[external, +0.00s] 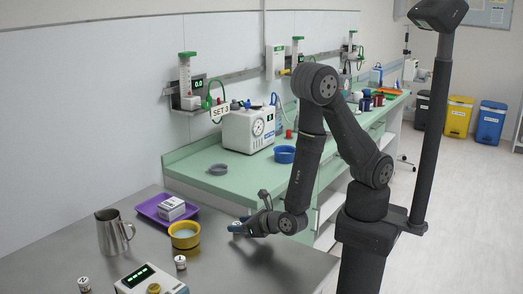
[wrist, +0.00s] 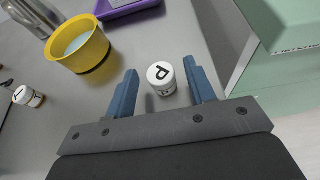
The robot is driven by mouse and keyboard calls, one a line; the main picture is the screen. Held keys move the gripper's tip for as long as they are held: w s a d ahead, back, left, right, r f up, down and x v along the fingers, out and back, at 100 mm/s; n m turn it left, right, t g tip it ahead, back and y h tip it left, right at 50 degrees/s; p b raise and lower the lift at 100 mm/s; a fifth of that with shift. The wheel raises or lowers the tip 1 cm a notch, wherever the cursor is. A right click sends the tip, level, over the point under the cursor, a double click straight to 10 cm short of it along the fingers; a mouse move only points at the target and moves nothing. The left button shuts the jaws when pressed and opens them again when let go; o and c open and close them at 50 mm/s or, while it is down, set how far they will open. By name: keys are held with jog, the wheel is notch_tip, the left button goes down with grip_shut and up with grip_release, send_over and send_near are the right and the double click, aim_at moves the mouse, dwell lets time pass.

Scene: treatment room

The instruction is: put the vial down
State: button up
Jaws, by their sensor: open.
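The fingers are open, with a visible gap on each side of the vial. In the external view my gripper (external: 241,229) is low over the right part of the steel table, and the vial is mostly hidden there by the fingers.
A yellow bowl (external: 184,236) stands left of my gripper. Behind it is a purple tray (external: 164,207) with a white box (external: 171,208). A metal jug (external: 112,232), a device with a green display (external: 150,280) and other vials (external: 180,262) stand further left. A green counter (external: 217,184) lies behind.

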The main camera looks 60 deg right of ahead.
jog(key=shift+o, duration=0.3)
jog(key=v, duration=1)
jog(key=d+v, duration=0.1)
jog(key=v, duration=0.4)
jog(key=shift+s, duration=0.4)
jog(key=w+a+r+g, duration=0.2)
jog(key=w+r+g, duration=0.2)
jog(key=r+g, duration=0.15)
jog(key=shift+t, duration=0.45)
jog(key=x, duration=1.1)
jog(key=shift+w+d+f, duration=0.15)
jog(key=shift+w+d, duration=0.1)
jog(key=shift+w, duration=0.15)
jog(key=shift+d+x, duration=0.15)
jog(key=shift+x, duration=1.2)
jog(key=shift+d+x, duration=0.15)
jog(key=shift+x, duration=1.15)
jog(key=shift+c, duration=0.4)
jog(key=c, duration=1)
